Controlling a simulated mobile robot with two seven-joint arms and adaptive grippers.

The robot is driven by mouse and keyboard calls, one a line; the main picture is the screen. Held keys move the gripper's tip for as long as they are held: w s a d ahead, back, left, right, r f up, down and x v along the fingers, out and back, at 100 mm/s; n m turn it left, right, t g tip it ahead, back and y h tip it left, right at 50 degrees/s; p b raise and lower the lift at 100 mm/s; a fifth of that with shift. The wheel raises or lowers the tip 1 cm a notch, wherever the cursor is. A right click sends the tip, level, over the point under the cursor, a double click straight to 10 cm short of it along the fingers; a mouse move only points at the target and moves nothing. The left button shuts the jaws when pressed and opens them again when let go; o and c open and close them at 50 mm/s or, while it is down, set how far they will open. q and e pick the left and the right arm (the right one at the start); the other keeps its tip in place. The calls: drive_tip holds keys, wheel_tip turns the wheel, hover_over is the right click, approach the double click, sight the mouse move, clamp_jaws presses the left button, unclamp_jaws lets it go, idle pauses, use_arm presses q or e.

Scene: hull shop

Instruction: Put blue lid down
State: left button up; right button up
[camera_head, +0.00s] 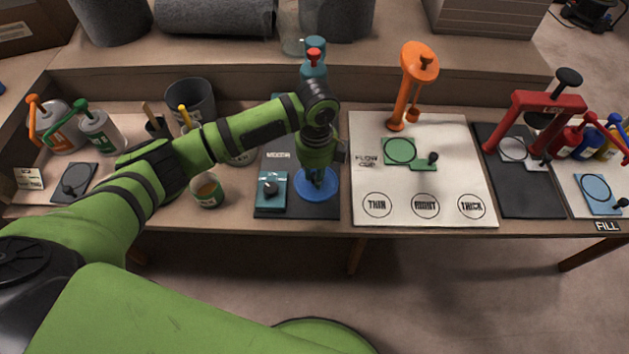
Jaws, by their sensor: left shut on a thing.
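A round blue lid (331,188) shows below my left gripper (318,178), over the dark mixing mat (268,211) in the middle of the bench. My left gripper points down and is shut on the lid near its middle. The gripper hides part of the lid, and I cannot tell whether the lid touches the mat or hangs just above it. My right gripper is not in view.
A teal box with a knob (272,190) sits left of the lid, and an open cup (206,191) stands further left. The white flow cup board (460,160) lies to the right with an orange stand (405,90). A red press (535,110) stands beyond.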

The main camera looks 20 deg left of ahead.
sight(315, 172)
use_arm(q)
drive_tip(key=shift+w+a+f, duration=0.4)
drive_tip(key=shift+w+f, duration=0.05)
drive_tip(key=shift+f, duration=1.95)
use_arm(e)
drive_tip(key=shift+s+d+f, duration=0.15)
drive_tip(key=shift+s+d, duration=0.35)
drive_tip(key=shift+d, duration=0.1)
use_arm(q)
drive_tip(key=shift+f, duration=0.1)
drive_tip(key=o, duration=0.8)
drive_tip(key=shift+o, duration=0.2)
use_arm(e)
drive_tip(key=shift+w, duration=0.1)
use_arm(q)
wheel_tip(315, 172, up, 12)
drive_tip(key=shift+r+p, duration=0.15)
drive_tip(key=shift+p, duration=0.2)
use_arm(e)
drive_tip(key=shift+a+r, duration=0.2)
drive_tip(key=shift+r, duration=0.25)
use_arm(q)
drive_tip(key=shift+s+d, duration=0.1)
